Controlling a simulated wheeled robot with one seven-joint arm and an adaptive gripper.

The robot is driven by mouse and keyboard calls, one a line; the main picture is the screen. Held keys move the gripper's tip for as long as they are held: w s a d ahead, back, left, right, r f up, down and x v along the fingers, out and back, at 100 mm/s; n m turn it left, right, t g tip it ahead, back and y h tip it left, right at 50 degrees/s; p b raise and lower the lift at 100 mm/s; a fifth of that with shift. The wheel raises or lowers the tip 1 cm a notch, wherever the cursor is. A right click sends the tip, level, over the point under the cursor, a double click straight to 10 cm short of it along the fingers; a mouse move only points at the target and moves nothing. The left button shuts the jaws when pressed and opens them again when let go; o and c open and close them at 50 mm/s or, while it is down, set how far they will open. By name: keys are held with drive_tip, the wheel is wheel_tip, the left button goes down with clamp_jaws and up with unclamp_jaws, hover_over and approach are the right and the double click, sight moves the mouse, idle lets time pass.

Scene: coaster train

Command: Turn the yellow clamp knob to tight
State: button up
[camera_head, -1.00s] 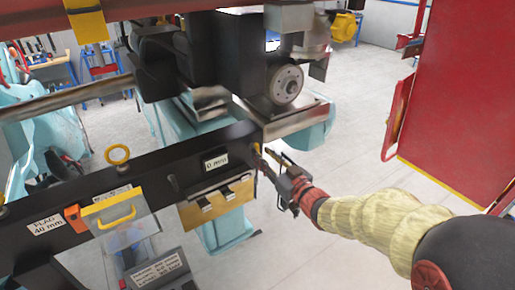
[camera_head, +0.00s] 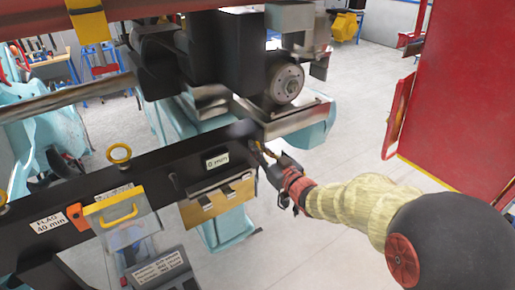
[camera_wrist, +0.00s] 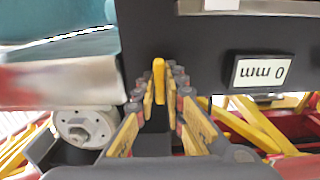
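The yellow clamp knob (camera_wrist: 159,80) is a narrow upright yellow tab on the dark beam in the wrist view. It stands between the fingertips of my gripper (camera_wrist: 158,92), one finger on each side. The fingers look parted with a small gap to the knob; contact is not visible. In the head view my gripper (camera_head: 264,155) is at the right end of the black beam (camera_head: 148,178), where the knob is mostly hidden.
A "0 mm" label (camera_head: 217,161) and a yellow-edged plate (camera_head: 217,200) are on the beam beside my gripper. A round metal hub (camera_head: 286,83) sits just above. A red panel (camera_head: 455,100) stands at right. Floor between is clear.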

clamp_jaws()
drive_tip(key=shift+m, duration=0.4)
drive_tip(key=m, duration=0.3)
drive_tip(key=shift+d+m, duration=0.1)
drive_tip(key=shift+m, duration=0.2)
drive_tip(key=m+p, duration=0.1)
drive_tip(key=m, duration=0.4)
drive_tip(key=shift+w, duration=0.1)
drive_tip(key=m+p, duration=0.1)
drive_tip(key=m, duration=0.4)
drive_tip(key=shift+d+p, duration=0.1)
drive_tip(key=shift+p, duration=0.2)
drive_tip(key=shift+f+m+p, duration=0.2)
drive_tip(key=shift+m+p, duration=0.35)
drive_tip(key=shift+m, duration=1.15)
drive_tip(key=shift+o, duration=1.9)
unclamp_jaws()
drive_tip(key=shift+w, duration=0.1)
